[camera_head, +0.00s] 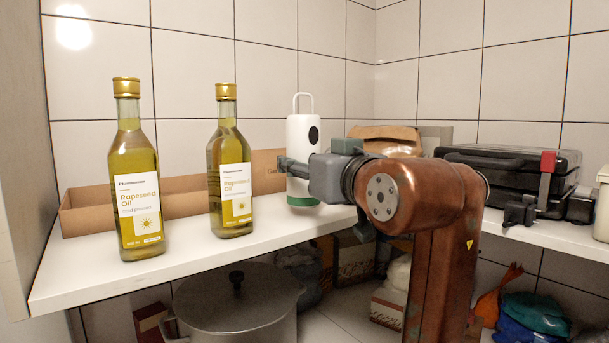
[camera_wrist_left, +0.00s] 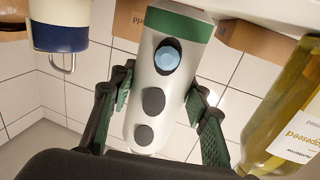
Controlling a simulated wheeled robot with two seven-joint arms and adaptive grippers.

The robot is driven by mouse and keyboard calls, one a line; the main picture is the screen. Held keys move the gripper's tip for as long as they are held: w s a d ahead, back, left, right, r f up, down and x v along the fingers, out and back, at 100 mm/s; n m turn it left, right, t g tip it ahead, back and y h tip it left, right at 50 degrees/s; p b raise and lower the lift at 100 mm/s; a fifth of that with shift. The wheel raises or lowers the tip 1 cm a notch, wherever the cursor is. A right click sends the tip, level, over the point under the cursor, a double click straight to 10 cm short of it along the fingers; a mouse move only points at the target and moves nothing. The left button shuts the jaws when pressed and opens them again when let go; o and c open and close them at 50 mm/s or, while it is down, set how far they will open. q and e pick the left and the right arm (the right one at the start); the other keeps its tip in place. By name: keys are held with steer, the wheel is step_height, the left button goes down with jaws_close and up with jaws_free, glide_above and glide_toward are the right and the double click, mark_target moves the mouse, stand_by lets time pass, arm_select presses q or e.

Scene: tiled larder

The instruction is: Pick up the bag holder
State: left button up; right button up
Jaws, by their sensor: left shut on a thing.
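The bag holder (camera_head: 303,133) is a white upright cylinder with a green base and dark round openings, at the shelf's middle. A thin wire loop shows above its top. In the left wrist view the bag holder (camera_wrist_left: 160,85) appears upside down, between the two fingers, one along each side. My left gripper (camera_head: 290,170) reaches in from the right and is shut on its lower half; it also shows in the left wrist view (camera_wrist_left: 160,110). Its base is at or just above the shelf; I cannot tell which. My right gripper is not in view.
Two rapeseed oil bottles (camera_head: 136,190) (camera_head: 231,180) stand left on the white shelf (camera_head: 100,277). A cardboard tray (camera_head: 90,212) lies behind. A black case (camera_head: 510,172) is at right. A blue-and-cream jar (camera_wrist_left: 60,30) shows in the wrist view. A pot (camera_head: 238,300) stands below.

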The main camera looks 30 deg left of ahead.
arm_select(q)
steer(key=s+d+r+b, duration=0.4)
steer(key=s+r, duration=0.7)
steer(key=s, duration=0.2)
steer(key=shift+s+d+r, duration=0.15)
steer(key=shift+s+r, duration=0.05)
steer(key=shift+s, duration=0.05)
steer(key=shift+w, duration=0.1)
